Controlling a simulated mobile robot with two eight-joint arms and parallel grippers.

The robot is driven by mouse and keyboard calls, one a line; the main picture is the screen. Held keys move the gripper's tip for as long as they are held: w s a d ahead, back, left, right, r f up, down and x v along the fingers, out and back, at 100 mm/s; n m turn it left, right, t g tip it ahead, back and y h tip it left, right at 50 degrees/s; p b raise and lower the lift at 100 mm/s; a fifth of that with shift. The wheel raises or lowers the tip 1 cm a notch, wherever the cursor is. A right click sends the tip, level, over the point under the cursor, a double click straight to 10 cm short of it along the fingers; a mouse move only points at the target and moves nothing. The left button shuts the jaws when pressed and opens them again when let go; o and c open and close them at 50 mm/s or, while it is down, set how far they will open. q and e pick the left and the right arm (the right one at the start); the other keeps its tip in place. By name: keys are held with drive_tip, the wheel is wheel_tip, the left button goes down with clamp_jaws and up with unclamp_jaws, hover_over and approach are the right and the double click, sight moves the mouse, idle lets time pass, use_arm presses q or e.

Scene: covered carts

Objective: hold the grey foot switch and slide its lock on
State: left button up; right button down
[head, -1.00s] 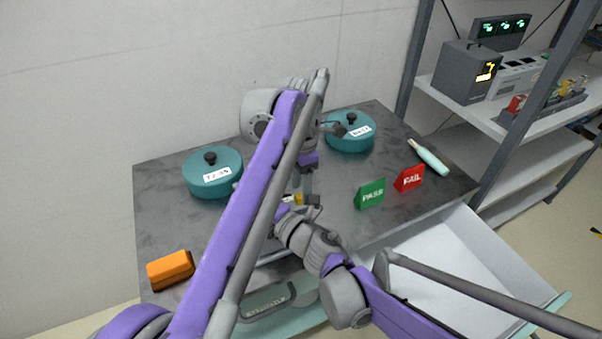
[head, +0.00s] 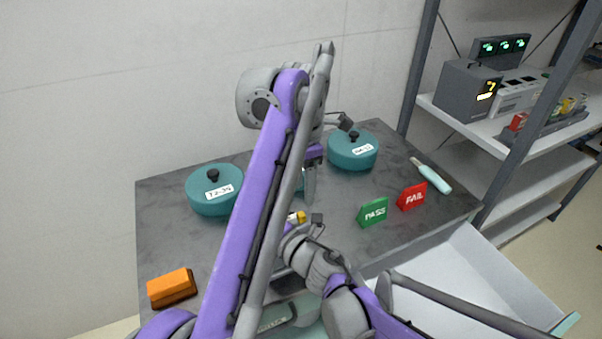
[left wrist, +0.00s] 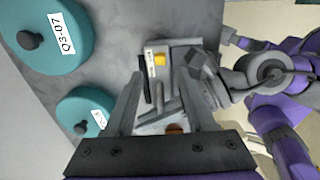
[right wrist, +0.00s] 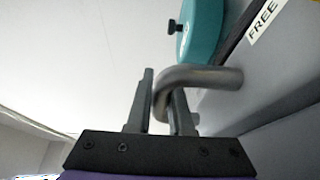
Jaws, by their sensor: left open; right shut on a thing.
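The grey foot switch shows in the left wrist view as a grey body (left wrist: 184,44) with a yellow part (left wrist: 159,59) and a white label. In the right wrist view its grey side (right wrist: 262,85) bears a "FREE" label (right wrist: 263,20). My right gripper (right wrist: 161,100) is shut on a bent grey metal bar (right wrist: 200,77) beside that side. My left gripper (left wrist: 165,98) is open above the table, with grey parts of the switch showing between and beyond its fingers. In the head view my left gripper (head: 309,187) hangs above the yellow part (head: 298,217); my arms hide most of the switch.
Two teal lidded pots (head: 213,190) (head: 352,151) stand behind. Green PASS (head: 373,212) and red FAIL (head: 411,196) blocks stand right, near a teal-handled tool (head: 434,178). An orange block (head: 171,288) lies front left. A pale open drawer (head: 450,285) juts out front right.

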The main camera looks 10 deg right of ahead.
drive_tip(key=c, duration=0.7)
unclamp_jaws()
drive_tip(key=shift+c, duration=0.2)
